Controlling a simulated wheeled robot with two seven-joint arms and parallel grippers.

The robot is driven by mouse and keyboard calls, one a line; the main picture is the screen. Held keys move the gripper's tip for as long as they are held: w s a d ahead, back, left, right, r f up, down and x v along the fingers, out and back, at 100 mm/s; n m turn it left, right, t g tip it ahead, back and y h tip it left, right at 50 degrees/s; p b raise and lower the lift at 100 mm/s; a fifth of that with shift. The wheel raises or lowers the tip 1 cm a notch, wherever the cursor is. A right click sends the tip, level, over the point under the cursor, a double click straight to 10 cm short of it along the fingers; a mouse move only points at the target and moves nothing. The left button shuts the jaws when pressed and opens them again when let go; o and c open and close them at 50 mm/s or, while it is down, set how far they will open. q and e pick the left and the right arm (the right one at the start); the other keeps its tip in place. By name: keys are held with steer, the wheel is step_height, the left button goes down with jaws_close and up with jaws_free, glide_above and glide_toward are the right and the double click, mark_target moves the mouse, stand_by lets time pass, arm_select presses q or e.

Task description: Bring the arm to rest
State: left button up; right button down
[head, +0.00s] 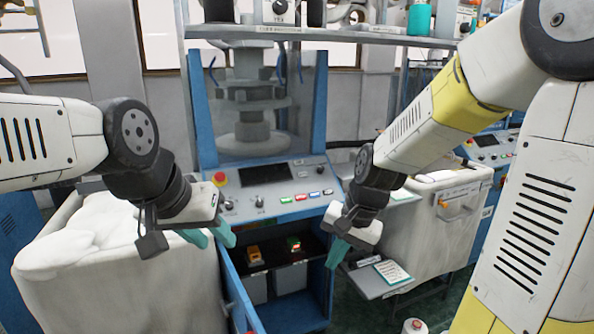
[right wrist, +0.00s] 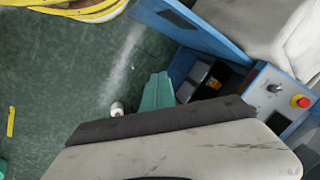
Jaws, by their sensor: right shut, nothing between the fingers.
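My right gripper (head: 337,254) hangs in front of the right side of the knitting machine (head: 275,185), with its teal fingers pointing down. The fingers are together and empty. In the right wrist view, the right gripper (right wrist: 157,92) shows as closed teal fingers above the green floor, with the machine beyond on the right. My left gripper (head: 215,240) is at the left, in front of the machine and beside the white-filled bin (head: 110,295). Its two teal fingers stand apart with nothing seen between them.
The machine's lower cabinet is open, with its blue door (head: 238,295) swung out and small yellow (head: 254,253) and red-green (head: 294,244) items inside. A grey shelf with a notepad (head: 392,272) and another bin (head: 435,235) stand right. A white spool (right wrist: 117,108) is near the floor.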

steer(key=s+d+r+n+t, duration=0.4)
steer(key=s+r, duration=0.6)
steer(key=r, duration=0.3)
steer(key=shift+s+d+n+h, duration=0.25)
steer(key=shift+d+n+h, duration=0.2)
steer(key=shift+d, duration=0.55)
